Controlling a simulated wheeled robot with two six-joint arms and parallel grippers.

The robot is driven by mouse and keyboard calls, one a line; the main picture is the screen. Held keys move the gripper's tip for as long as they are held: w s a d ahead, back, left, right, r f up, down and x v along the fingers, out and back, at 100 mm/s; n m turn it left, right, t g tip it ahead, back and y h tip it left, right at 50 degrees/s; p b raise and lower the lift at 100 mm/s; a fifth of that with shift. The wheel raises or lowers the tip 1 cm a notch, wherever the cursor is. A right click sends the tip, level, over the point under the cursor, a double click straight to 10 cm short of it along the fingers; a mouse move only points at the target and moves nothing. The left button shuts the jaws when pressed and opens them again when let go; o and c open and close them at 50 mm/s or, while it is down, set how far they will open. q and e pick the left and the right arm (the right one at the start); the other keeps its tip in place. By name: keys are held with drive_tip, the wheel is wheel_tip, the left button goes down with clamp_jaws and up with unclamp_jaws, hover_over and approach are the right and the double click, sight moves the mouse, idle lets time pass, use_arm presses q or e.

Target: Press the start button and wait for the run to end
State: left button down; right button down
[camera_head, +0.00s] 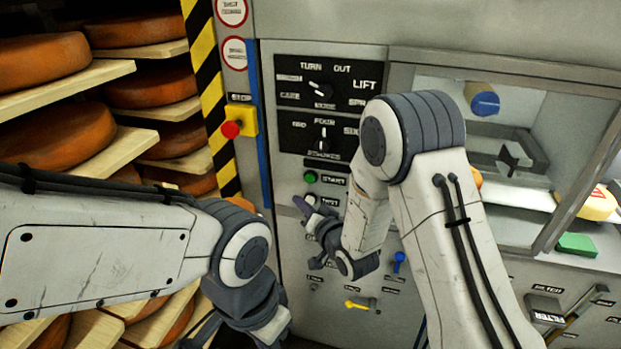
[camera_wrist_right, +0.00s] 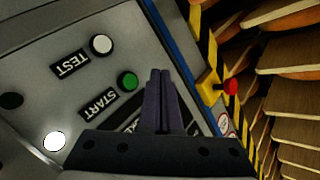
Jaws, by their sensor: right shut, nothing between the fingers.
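The green start button (camera_head: 310,177) is on the grey machine panel, left of its START label. In the right wrist view the green button (camera_wrist_right: 127,81) shows just left of my fingertips. My right gripper (camera_head: 300,203) is shut and empty, its dark purple fingers in front of the panel just below the start button, by the white TEST button (camera_head: 311,200). In the wrist view the closed fingers (camera_wrist_right: 160,73) point at the panel; whether they touch it I cannot tell. My left gripper (camera_head: 265,325) is low at the bottom; its fingertips cannot be made out.
A red stop button (camera_head: 230,130) on a yellow box is left of the panel. Dials (camera_head: 321,90) are above. A bright white round spot (camera_wrist_right: 54,141) shows on the panel. Shelves of cheese wheels (camera_head: 55,135) fill the left. A glazed chamber (camera_head: 510,160) is at right.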

sight(310, 178)
drive_tip(key=w+d, duration=0.2)
drive_tip(key=w, duration=0.4)
drive_tip(key=shift+w, duration=0.1)
idle(2.0)
drive_tip(key=shift+w+d, duration=0.15)
drive_tip(key=shift+w, duration=0.3)
